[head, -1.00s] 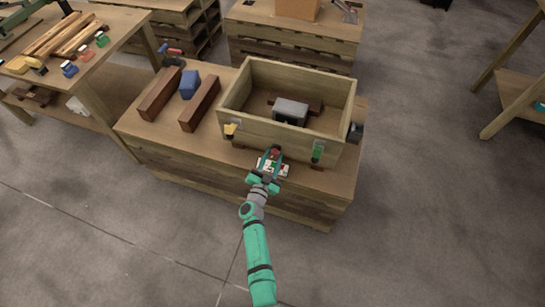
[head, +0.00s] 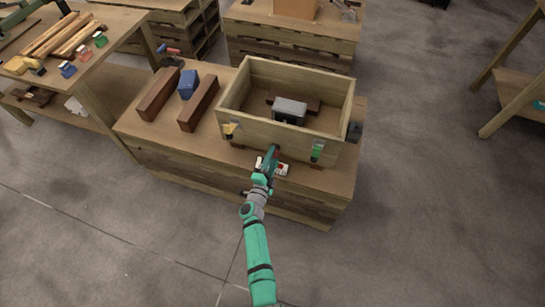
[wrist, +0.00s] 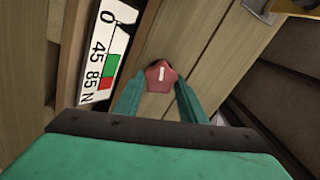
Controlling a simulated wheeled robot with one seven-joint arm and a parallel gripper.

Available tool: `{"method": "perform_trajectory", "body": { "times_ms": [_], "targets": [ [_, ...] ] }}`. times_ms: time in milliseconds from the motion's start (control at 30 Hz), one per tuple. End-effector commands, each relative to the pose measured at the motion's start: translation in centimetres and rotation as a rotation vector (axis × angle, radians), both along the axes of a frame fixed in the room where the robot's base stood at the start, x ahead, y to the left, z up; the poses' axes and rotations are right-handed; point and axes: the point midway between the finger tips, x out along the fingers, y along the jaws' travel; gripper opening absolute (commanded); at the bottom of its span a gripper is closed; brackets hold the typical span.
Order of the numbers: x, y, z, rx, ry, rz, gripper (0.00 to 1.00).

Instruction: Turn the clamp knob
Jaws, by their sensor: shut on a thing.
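The clamp knob (wrist: 161,75) is a red, star-shaped knob with a white mark on its face. It sits against the wooden front of the box in the wrist view. In the head view only a bit of red shows at my fingertips. My gripper (wrist: 160,82) has its two teal fingers on either side of the knob and is shut on it. A white gauge plate (wrist: 108,52) with a green and a red band and "0 45 85 N" lies left of the knob in the wrist view. It also shows beside my gripper in the head view (head: 282,169).
The open wooden box (head: 245,131) stands on a pallet table, with a grey block (head: 289,110) inside. A yellow latch (head: 229,129) and a green latch (head: 317,149) are on its front. Brown beams (head: 199,104) and a blue block (head: 187,84) lie to the left.

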Motion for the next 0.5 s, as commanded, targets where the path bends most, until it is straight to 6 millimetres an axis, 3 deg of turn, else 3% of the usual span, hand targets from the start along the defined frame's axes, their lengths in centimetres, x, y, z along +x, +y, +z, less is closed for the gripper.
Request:
{"method": "perform_trajectory", "body": {
  "times_ms": [500],
  "targets": [
    [-0.06, 0.14, -0.14, 0.117, -0.037, 0.003, 0.15]
  ]
}}
